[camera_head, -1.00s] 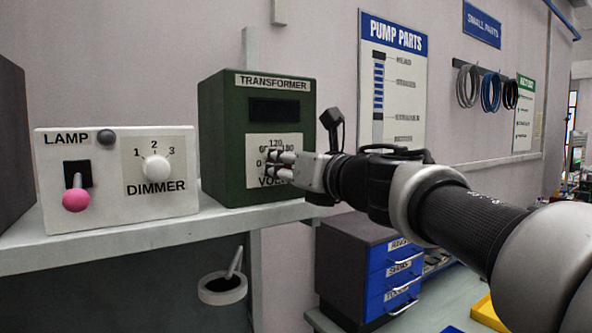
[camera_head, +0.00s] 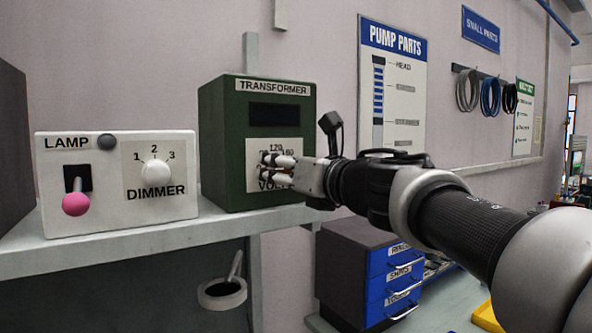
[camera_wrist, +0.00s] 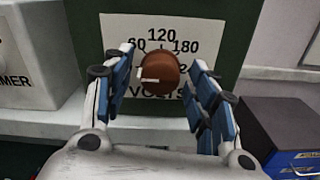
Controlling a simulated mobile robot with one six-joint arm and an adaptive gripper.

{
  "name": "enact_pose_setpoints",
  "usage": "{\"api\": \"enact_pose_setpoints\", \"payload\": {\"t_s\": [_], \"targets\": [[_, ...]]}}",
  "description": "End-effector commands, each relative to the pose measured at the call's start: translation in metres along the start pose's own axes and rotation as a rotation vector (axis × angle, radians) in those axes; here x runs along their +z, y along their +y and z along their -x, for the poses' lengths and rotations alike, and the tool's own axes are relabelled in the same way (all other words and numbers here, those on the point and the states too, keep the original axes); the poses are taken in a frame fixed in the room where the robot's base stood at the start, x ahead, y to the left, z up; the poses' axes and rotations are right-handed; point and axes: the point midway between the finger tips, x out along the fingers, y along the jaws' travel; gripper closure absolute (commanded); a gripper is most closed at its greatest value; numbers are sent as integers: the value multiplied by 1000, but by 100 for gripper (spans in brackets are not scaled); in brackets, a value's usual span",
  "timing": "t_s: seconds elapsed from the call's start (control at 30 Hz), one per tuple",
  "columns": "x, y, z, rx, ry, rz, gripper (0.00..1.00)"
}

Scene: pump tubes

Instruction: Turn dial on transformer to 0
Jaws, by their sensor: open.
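The green transformer box (camera_head: 222,140) stands on the shelf, with a dark display window above a white volts plate (camera_head: 286,148). In the wrist view its brown round dial (camera_wrist: 158,70) sits on the white scale plate (camera_wrist: 118,28); 60, 120 and 180 are readable. A pale pointer mark on the dial points left, below the 60; the 0 is hidden by a finger. My gripper (camera_wrist: 162,88) is open, its blue-padded fingers to the left and right of the dial, apart from it. In the head view my gripper (camera_head: 264,168) covers the dial.
A white lamp and dimmer box (camera_head: 108,200) with a pink-knobbed lever (camera_head: 76,203) stands left of the transformer on the shelf (camera_head: 120,240). A blue drawer cabinet (camera_head: 385,270) stands below right. A cup (camera_head: 222,290) hangs under the shelf.

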Motion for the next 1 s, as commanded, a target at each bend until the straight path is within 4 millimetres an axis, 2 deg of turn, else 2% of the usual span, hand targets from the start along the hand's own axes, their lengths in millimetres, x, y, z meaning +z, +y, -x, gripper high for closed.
{"api": "enact_pose_setpoints", "payload": {"t_s": [0.27,0.37,0.7,0.9,1.0], "targets": [[1,0,6,-1,-1,0,47],[1,-1,19,-3,-2,1,47],[1,-1,90,-4,-3,1,47],[1,-1,115,-2,-2,1,47],[0,0,119,-1,0,0,47]]}}
